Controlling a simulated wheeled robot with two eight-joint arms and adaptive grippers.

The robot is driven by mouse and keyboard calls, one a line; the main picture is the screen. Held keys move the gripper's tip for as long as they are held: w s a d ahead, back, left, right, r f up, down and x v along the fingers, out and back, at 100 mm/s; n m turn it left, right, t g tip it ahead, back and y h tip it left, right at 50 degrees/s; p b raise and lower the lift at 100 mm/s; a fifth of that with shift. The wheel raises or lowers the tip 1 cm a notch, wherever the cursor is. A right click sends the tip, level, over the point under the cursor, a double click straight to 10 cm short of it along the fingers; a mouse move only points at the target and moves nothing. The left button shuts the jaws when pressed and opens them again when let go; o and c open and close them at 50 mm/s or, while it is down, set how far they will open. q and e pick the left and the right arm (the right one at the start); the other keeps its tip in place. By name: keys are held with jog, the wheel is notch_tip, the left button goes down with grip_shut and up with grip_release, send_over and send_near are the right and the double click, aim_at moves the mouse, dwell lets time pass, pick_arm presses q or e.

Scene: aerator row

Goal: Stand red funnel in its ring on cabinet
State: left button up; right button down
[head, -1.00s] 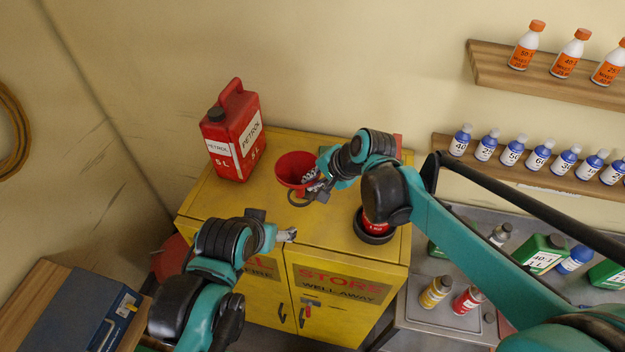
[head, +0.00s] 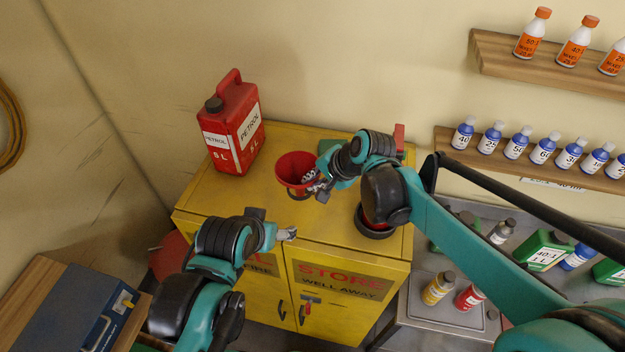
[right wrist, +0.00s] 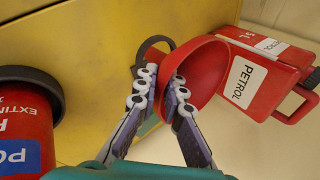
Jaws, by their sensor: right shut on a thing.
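The red funnel (head: 296,168) is over the top of the yellow cabinet (head: 225,205), its wide mouth facing up. My right gripper (head: 316,184) is shut on its side; the right wrist view shows the fingers (right wrist: 160,92) closed at the funnel (right wrist: 205,72). The dark ring (head: 298,197) shows just below the funnel and is partly hidden by it; it also shows beside the funnel in the right wrist view (right wrist: 148,47). I cannot tell whether the spout is inside the ring. My left gripper (head: 289,234) is near the cabinet's front edge; its jaw opening is unclear.
A red petrol can (head: 232,125) stands at the back left of the cabinet. A red extinguisher (right wrist: 25,130) stands in a black holder (head: 374,234) at the right, partly behind my right arm.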

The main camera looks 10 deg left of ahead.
jog(key=shift+f+b, duration=1.15)
jog(key=shift+f, duration=0.3)
jog(key=c, duration=1.6)
grip_release()
jog(key=shift+o, duration=0.2)
jog(key=shift+r+p, duration=3.15)
jog(key=shift+r, duration=1.4)
jog(key=shift+f, duration=0.1)
